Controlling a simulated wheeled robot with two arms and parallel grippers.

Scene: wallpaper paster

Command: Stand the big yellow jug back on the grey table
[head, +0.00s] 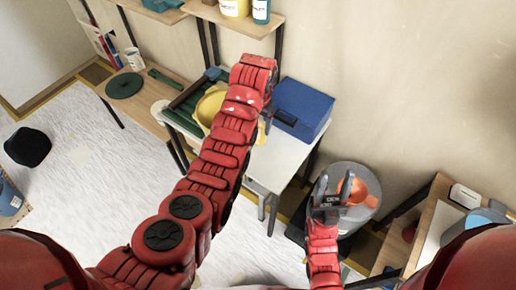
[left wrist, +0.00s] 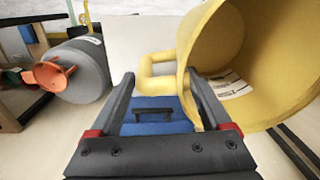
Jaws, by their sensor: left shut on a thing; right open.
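The big yellow jug (head: 209,104) shows in the head view behind my left arm, over the grey table (head: 282,160). In the left wrist view the jug (left wrist: 262,60) fills the right side, its wide mouth towards the camera and its handle (left wrist: 150,68) pointing left. My left gripper (left wrist: 160,76) is shut on the jug at its handle side; the exact contact is hard to see. I cannot tell if the jug touches the table.
A blue toolbox (head: 303,108) stands at the table's back right. A dark green tray (head: 190,100) lies at its left.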

